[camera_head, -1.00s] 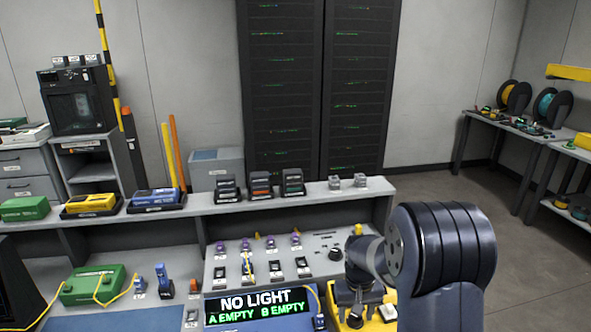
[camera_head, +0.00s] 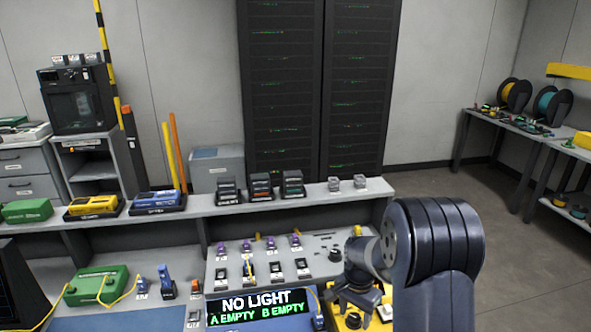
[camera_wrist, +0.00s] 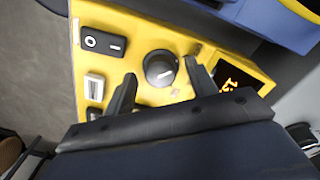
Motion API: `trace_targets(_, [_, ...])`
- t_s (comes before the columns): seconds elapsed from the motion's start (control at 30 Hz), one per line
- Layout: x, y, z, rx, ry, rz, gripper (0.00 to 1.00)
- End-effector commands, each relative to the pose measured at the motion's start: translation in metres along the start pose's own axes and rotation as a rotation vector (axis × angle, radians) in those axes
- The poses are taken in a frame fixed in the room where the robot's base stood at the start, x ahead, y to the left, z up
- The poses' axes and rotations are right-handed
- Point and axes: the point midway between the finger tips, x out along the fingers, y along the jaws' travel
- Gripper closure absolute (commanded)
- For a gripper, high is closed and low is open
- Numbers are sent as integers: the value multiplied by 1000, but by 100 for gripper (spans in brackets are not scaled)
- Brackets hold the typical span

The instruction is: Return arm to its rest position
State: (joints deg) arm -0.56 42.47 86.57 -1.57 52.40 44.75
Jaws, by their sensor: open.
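My gripper (camera_wrist: 160,74) is open and empty in the wrist view, its two dark fingers apart on either side of a black round knob (camera_wrist: 159,68). The knob is on a yellow device (camera_wrist: 140,25) with a black switch, a pale button and a small orange-lit display. I cannot tell whether the fingers touch the device. In the head view my gripper (camera_head: 352,298) is over the yellow device (camera_head: 352,322) at the bottom right of the bench. My arm link hides part of the bench there.
A screen (camera_head: 262,304) reads NO LIGHT, A EMPTY, B EMPTY. A green box (camera_head: 97,287) with a yellow cable is to the left. A raised shelf (camera_head: 225,204) holding several small devices runs behind. Open floor (camera_head: 450,195) shows at the right.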

Motion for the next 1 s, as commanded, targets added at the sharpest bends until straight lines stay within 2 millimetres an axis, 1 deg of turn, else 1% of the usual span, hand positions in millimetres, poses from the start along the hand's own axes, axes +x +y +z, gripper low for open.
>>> trace_targets(0.03, [-12,-2,-2,-4,7,-7,46])
trace_targets(0.1, [-22,-1,-1,-5,6,-6,46])
trace_targets(0.2, [-34,-1,-1,-6,6,-5,46])
trace_targets(0.3, [-41,-1,-1,-7,4,-4,46])
trace_targets(0.43, [-45,-1,-1,-8,4,-3,46])
trace_targets(0.77, [-46,0,-1,-9,4,-4,46])
trace_targets(0.87, [-50,1,-2,-13,11,-8,46])
trace_targets(1.0, [-62,5,-5,-28,32,-22,46])
